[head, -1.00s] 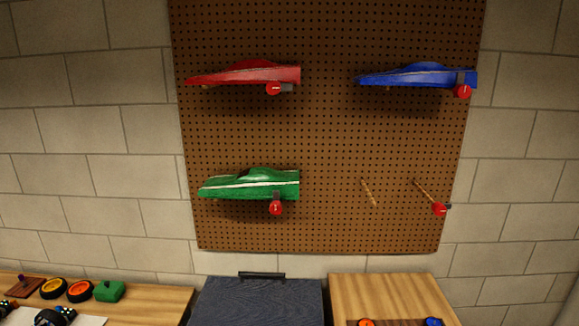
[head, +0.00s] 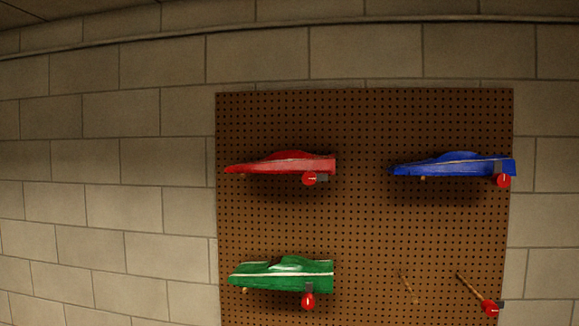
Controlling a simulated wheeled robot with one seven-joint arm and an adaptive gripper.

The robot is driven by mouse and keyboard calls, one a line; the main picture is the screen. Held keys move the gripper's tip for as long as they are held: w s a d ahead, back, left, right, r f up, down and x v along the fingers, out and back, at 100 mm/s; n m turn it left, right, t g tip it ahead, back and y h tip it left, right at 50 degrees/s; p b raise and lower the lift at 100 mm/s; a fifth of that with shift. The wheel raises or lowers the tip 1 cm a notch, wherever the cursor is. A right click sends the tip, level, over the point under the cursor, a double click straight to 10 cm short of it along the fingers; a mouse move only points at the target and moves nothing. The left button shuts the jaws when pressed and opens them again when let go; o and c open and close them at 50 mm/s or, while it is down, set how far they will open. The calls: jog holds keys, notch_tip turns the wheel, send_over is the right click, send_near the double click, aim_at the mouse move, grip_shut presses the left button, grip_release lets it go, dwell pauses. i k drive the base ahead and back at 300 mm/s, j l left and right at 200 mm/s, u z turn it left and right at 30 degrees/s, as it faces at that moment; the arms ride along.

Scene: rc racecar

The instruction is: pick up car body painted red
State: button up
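The red car body (head: 275,165) rests on pegs on the upper left of the brown pegboard (head: 370,240) in the head view. Its pointed end faces left, and a red round knob (head: 309,179) sits just below its right part. My gripper is not in view, so its state is hidden.
A blue car body (head: 450,166) hangs to the right of the red one, and a green car body (head: 285,275) hangs below it. An empty pair of pegs (head: 470,288) sticks out at the lower right. Bare block wall (head: 110,210) surrounds the board.

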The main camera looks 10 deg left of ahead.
aim_at(288, 162)
jog(key=i+u, duration=0.35)
jog(key=i+j+u, duration=0.1)
jog(key=u, duration=0.25)
jog(key=i+l+u, duration=0.1)
jog(key=i+u, duration=0.25)
